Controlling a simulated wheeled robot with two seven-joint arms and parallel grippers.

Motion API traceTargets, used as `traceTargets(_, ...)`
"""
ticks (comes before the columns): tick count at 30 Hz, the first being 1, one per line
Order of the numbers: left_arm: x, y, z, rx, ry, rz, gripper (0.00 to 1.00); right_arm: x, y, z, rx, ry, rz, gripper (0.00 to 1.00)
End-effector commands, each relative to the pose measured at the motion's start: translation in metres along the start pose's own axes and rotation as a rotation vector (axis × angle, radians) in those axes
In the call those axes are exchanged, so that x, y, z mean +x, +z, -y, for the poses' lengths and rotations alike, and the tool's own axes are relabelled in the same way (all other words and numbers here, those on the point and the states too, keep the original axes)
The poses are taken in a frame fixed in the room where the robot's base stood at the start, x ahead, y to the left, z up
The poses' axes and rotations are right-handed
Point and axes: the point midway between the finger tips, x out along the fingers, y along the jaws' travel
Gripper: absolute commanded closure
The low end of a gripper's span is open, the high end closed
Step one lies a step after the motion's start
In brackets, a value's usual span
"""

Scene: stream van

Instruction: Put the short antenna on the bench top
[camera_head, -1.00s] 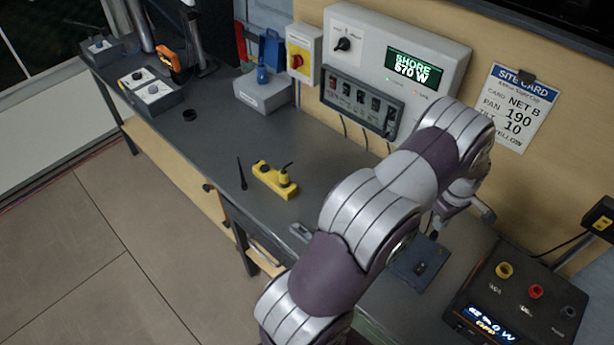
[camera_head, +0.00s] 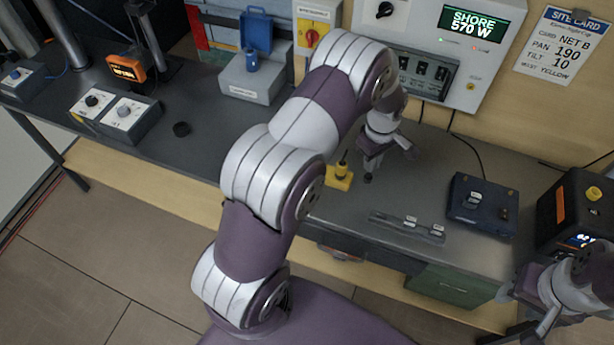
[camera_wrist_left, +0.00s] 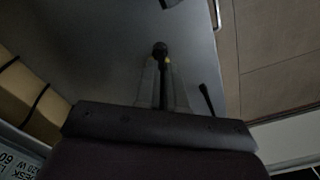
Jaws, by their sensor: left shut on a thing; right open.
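My left gripper (camera_head: 386,168) is over the back of the bench top (camera_head: 330,215), just right of a yellow block (camera_head: 339,182). A short black stub stands up from the block's visible end; my arm hides the rest of the block. In the left wrist view my left gripper (camera_wrist_left: 162,75) is shut on a dark, short rod with a round end (camera_wrist_left: 160,48), which looks like the short antenna. A speck of yellow shows beside it. A thin black rod (camera_wrist_left: 207,98) shows apart, to the right. My right gripper (camera_head: 530,332) is open at the lower right.
A grey strip with pale labels (camera_head: 408,229) lies near the bench's front edge. A dark blue box (camera_head: 482,206) and a black-and-orange unit (camera_head: 585,205) stand to the right. A grey box (camera_head: 252,80) and control boxes (camera_head: 118,115) stand left. Bench between is partly clear.

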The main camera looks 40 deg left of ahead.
Motion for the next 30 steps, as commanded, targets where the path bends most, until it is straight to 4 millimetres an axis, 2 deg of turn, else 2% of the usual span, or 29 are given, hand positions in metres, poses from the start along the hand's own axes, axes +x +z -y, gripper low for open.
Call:
traceTargets(1,0.001,-0.005,0.014,-0.001,-0.007,0.003,1.0,-0.012,-0.002,0.0,0.0,0.0,-0.001,0.51)
traceTargets(6,0.031,-0.025,0.061,-0.003,-0.006,0.003,1.0,-0.033,-0.004,0.0,0.0,0.0,-0.001,0.51)
traceTargets(9,0.046,-0.034,0.081,-0.002,-0.006,0.003,1.0,-0.04,-0.005,0.0,0.0,0.0,-0.001,0.51)
traceTargets(12,0.056,-0.039,0.091,0.0,-0.002,0.001,1.0,-0.043,-0.005,0.0,0.0,0.0,-0.001,0.51)
traceTargets(21,0.098,-0.04,0.094,0.002,-0.002,0.001,1.0,-0.057,-0.007,0.0,0.0,0.0,-0.001,0.51)
traceTargets(30,0.103,-0.04,0.093,0.002,-0.001,0.0,1.0,-0.052,-0.006,0.0,0.0,0.0,0.0,0.51)
